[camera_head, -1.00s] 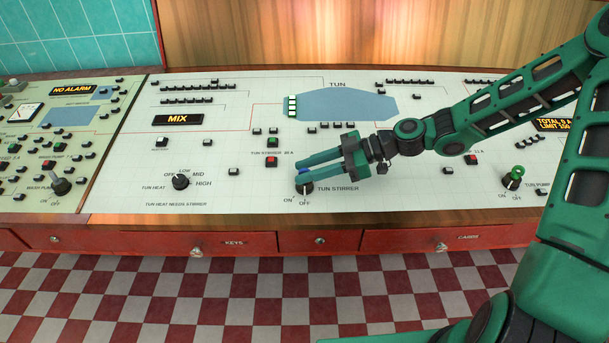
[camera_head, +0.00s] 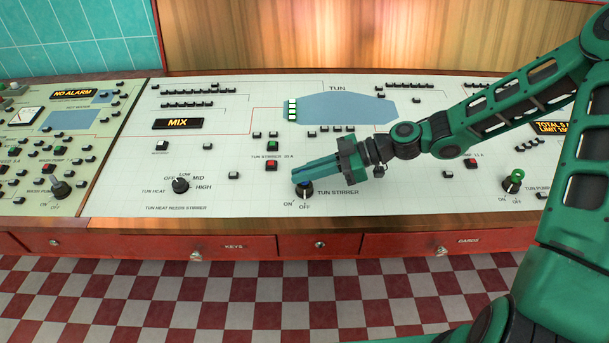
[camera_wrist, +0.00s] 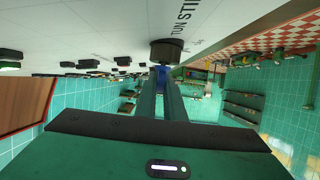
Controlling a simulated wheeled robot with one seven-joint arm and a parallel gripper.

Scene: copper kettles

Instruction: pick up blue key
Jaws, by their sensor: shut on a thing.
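The blue key (camera_head: 304,184) stands in the black key switch (camera_head: 304,193) labelled TUN STIRRER, near the front of the white control panel. Only a small part of the key shows. In the wrist view the blue key (camera_wrist: 161,69) is between the fingertips, against the dark round switch (camera_wrist: 166,50). My gripper (camera_head: 300,172) reaches in from the right with its green fingers close together, shut on the key. In the wrist view my gripper (camera_wrist: 161,76) points straight at the switch. The fingers hide most of the key.
A green key (camera_head: 516,174) stands in another switch at the right. The TUN HEAT knob (camera_head: 181,185) is to the left. Small buttons surround the area, including a red one (camera_head: 271,164). Below the panel's wooden edge are the KEYS drawer (camera_head: 225,246) and CARDS drawer (camera_head: 450,242).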

